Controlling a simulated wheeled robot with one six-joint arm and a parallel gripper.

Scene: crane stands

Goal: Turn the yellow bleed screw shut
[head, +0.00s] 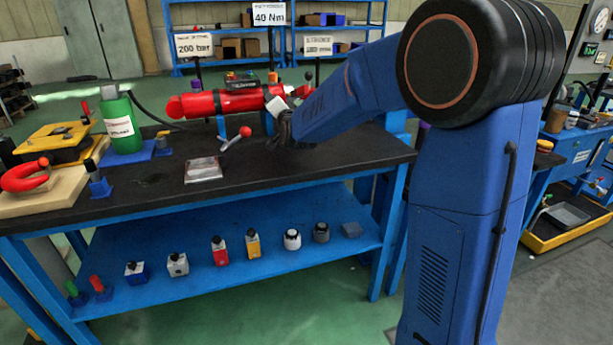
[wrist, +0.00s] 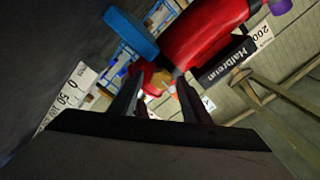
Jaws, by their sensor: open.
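A red cylinder (head: 222,103) lies across a blue stand on the black bench top. A small yellow-orange piece (wrist: 160,79), perhaps the bleed screw, shows between the fingertips. I cannot tell whether the fingers touch it. The screw cannot be made out in the head view.
A lever with a red knob (head: 236,138) stands in front of the cylinder. A green bottle (head: 121,125) and a red shackle-like piece (head: 25,176) are at the bench's left. A flat clear packet (head: 203,169) lies mid-bench. Several small items stand on the blue lower shelf (head: 200,306).

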